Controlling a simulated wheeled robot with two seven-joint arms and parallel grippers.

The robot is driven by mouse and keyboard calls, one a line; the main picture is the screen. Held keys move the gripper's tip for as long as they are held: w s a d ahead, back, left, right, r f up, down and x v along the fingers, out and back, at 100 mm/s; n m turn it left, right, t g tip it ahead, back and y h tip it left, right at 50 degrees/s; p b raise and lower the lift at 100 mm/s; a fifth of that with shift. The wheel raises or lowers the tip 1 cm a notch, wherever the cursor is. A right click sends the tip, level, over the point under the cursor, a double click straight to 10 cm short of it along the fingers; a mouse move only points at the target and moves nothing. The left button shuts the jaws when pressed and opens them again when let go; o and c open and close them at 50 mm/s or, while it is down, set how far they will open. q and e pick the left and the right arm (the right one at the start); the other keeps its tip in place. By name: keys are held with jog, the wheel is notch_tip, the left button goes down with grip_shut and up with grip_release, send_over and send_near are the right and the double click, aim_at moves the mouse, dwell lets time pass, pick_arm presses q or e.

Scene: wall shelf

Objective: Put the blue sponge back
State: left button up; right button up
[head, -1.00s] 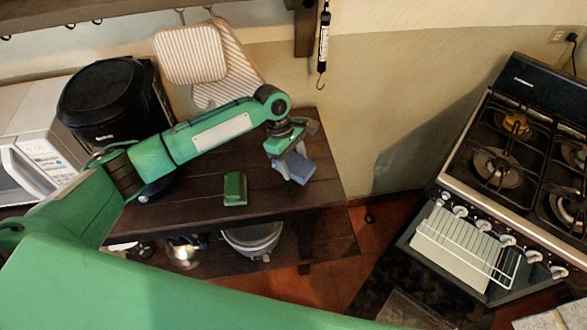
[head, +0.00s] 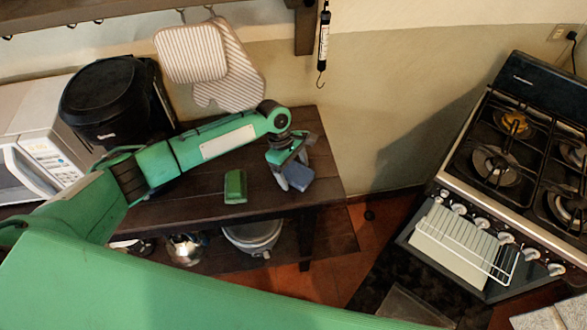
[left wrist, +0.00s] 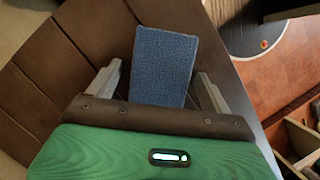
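The blue sponge (head: 298,177) is at the right end of the dark wooden table (head: 215,214) and appears to rest on its top. My left gripper (head: 291,178) is low over that end of the table, right at the sponge. In the left wrist view the sponge (left wrist: 165,66) lies between the two spread fingers (left wrist: 160,80). A gap shows between the left finger and the sponge; the right finger is close to its edge. I read the gripper as open around it. My right gripper does not show.
A green sponge-like block (head: 235,187) lies on the table left of my gripper. A black canister (head: 112,98) and a microwave (head: 40,145) stand further left. Striped pot holders (head: 192,55) hang on the wall behind. A stove (head: 500,170) stands right, past open floor.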

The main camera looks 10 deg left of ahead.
pick_arm(q)
jog(key=b+v, duration=0.2)
jog(key=v, duration=1)
jog(key=shift+r+b, duration=0.15)
jog(key=shift+b, duration=0.25)
jog(key=shift+w+a, duration=0.1)
